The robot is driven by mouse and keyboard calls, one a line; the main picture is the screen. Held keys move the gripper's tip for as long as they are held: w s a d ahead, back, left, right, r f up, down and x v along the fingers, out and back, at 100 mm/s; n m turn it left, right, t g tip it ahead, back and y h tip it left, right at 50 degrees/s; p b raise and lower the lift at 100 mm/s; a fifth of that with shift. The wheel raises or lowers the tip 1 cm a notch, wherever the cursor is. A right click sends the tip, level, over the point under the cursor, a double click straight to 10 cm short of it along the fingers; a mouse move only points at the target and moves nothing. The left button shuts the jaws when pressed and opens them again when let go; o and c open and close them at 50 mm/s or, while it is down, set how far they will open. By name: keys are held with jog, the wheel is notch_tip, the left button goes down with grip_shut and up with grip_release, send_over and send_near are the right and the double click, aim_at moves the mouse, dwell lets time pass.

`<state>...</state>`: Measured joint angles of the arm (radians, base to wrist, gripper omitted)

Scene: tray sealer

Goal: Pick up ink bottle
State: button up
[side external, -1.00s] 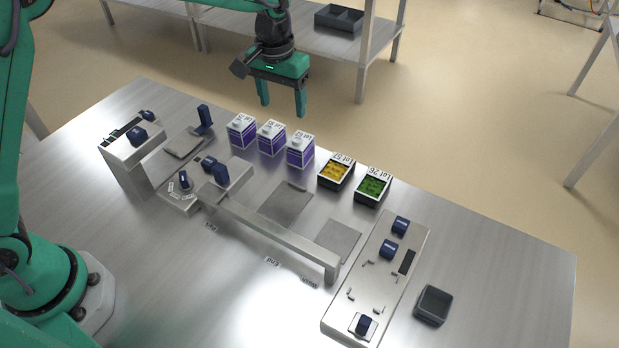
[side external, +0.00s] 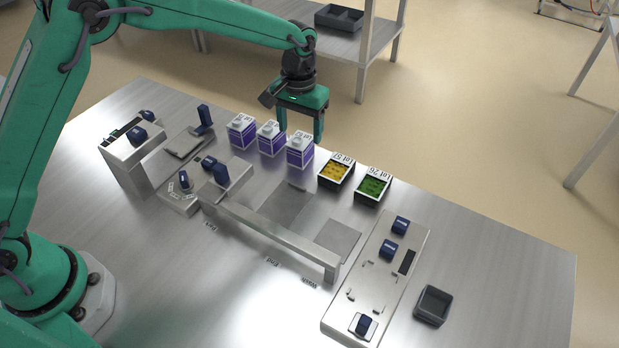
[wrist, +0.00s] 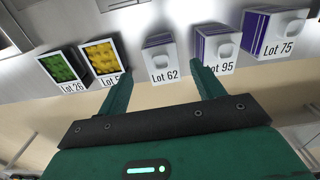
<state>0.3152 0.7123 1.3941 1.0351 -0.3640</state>
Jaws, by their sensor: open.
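My gripper (side external: 301,133) is open and empty, behind and above Lot 62 in the side view. In the wrist view, Lot 62 appears between my gripper's fingertips (wrist: 161,73). I see no contact with it.
A yellow-filled tray (side external: 336,172) and a green-filled tray (side external: 373,186) stand right of the bottles. A metal sealer with a long bar (side external: 270,235) lies in front. A control panel (side external: 376,278) and an empty dark bin (side external: 433,305) are at right.

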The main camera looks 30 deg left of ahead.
aim_at(299, 137)
jog(key=shift+a+f, duration=0.15)
jog(key=shift+f, duration=2.5)
jog(key=c, duration=1.1)
jog(key=shift+r, duration=0.1)
